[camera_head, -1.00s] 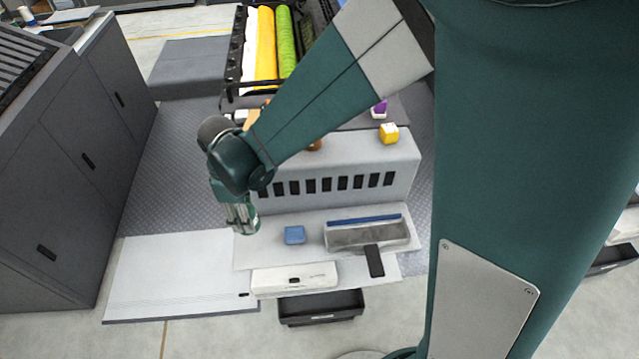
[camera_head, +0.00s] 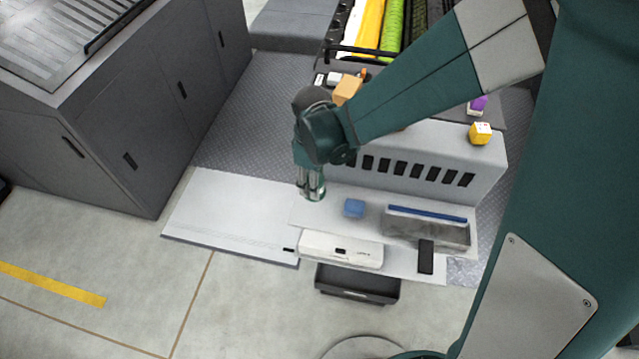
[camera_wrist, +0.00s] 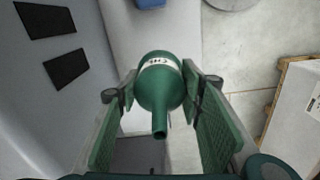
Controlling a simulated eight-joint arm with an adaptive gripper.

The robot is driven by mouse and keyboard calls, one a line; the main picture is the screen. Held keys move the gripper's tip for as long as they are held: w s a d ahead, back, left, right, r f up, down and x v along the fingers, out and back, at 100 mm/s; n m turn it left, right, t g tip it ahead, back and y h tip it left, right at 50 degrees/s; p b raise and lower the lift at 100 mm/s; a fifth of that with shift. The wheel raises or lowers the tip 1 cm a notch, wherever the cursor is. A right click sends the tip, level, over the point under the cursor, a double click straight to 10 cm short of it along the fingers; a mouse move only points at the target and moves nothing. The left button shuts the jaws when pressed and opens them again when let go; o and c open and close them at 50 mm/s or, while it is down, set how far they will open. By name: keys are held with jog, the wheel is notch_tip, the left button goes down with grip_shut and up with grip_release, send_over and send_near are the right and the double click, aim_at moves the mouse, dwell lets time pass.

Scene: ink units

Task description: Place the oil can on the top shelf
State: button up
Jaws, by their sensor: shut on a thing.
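The oil can (camera_wrist: 160,88) is dark green with a white label and a narrow spout, which points toward the bottom of the wrist view. My gripper (camera_wrist: 162,95) is shut on it, one pad on each side. In the head view my gripper (camera_head: 311,184) points down over the left end of the pale lower ledge, and its fingers mostly hide the can. Whether the can touches the ledge cannot be told. Behind the ledge stands a grey slotted block (camera_head: 440,145). Which surface is the top shelf is not marked.
On the ledge are a blue block (camera_head: 354,208), a grey tray (camera_head: 425,230) and a dark handheld item (camera_head: 426,257). The white panel (camera_head: 230,215) at left is clear.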

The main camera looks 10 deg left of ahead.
jog(key=shift+f, duration=1.3)
jog(key=shift+f+b, duration=0.5)
jog(key=shift+f, duration=1.6)
jog(key=shift+f, duration=0.1)
jog(key=o, duration=1.1)
jog(key=shift+r+p, duration=0.9)
jog(key=shift+r, duration=5.25)
jog(key=shift+d, duration=0.1)
